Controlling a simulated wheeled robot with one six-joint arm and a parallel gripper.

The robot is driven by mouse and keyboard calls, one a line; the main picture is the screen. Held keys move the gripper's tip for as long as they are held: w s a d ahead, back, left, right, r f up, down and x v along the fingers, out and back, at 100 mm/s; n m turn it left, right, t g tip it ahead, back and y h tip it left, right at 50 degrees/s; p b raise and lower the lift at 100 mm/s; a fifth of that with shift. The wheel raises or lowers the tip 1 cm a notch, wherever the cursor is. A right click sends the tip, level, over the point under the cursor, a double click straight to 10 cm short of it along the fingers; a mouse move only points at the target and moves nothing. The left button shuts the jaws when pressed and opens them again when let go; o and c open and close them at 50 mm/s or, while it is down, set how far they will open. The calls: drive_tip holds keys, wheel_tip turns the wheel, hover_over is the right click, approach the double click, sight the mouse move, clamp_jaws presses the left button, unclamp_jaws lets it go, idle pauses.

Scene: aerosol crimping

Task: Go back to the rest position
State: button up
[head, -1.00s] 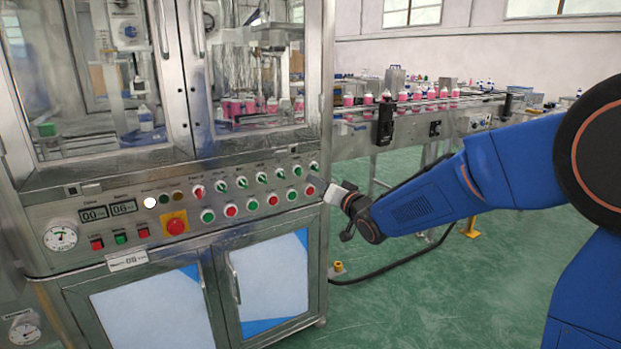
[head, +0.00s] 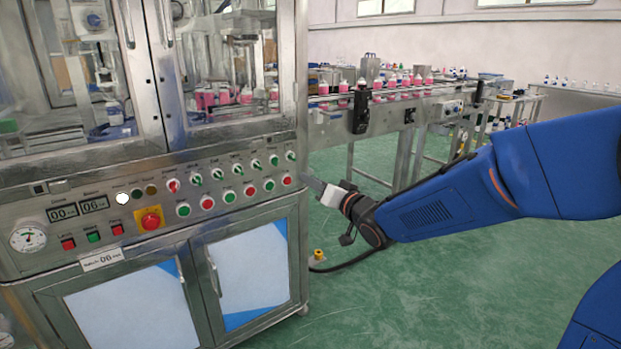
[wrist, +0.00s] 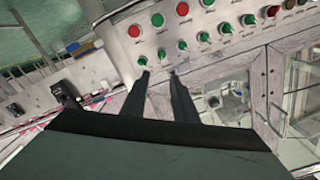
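My gripper (head: 312,183) is at the right end of the machine's control panel (head: 130,222) in the head view, held on my blue arm. In the wrist view my gripper (wrist: 160,73) has two dark fingers with a gap between them and nothing held. The fingers point towards the row of green knobs and red and green buttons. The head view does not clearly show whether the fingertips touch the panel.
The steel crimping machine with glass doors (head: 220,70) fills the left. A conveyor (head: 400,98) with pink bottles stands behind my arm. A yellow-topped floor fitting (head: 318,256) with a black cable lies below my gripper. Green floor (head: 430,290) is open at the front right.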

drive_tip(key=s+d+f+m+g+h, duration=0.15)
drive_tip(key=s+d+h, duration=0.25)
drive_tip(key=s+d, duration=0.45)
drive_tip(key=s+d+f+g+h, duration=0.25)
drive_tip(key=s+d+h, duration=0.25)
drive_tip(key=d, duration=0.6)
drive_tip(key=s+d+f+g, duration=0.2)
drive_tip(key=s, duration=0.6)
drive_tip(key=s+d+f+g, duration=0.2)
drive_tip(key=s+f, duration=0.1)
drive_tip(key=s, duration=0.5)
drive_tip(key=s+d+f+g+h, duration=0.1)
drive_tip(key=s+d+f+g, duration=0.1)
drive_tip(key=s, duration=0.7)
drive_tip(key=shift+d+f+n, duration=0.15)
drive_tip(key=shift+f+n, duration=0.05)
drive_tip(key=shift+n, duration=0.25)
drive_tip(key=shift+w, duration=0.1)
